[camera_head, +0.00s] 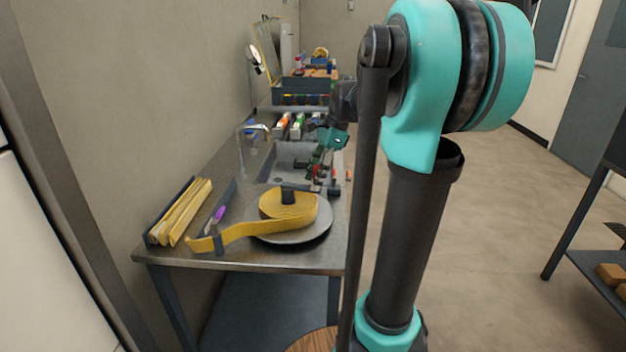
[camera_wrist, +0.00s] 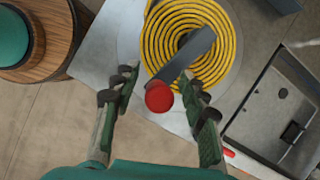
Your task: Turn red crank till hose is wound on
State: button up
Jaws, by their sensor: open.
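The yellow hose (camera_head: 290,208) lies coiled on a round grey disc (camera_head: 300,235). In the head view its free stretch runs off to the left, past a small dark post (camera_head: 219,243). The wrist view shows the coil (camera_wrist: 222,32) as a spiral of several turns. A dark crank arm (camera_wrist: 190,50) crosses the coil and ends in a red knob (camera_wrist: 159,97). My gripper (camera_wrist: 157,82) is open, with one finger on each side of the knob; contact is not visible.
The metal bench (camera_head: 200,252) has a sink (camera_wrist: 275,100) behind the coil. Bottles and boxes (camera_head: 300,90) fill the back.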

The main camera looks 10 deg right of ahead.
jog(key=shift+a+f, duration=0.2)
jog(key=shift+f, duration=0.2)
grip_shut()
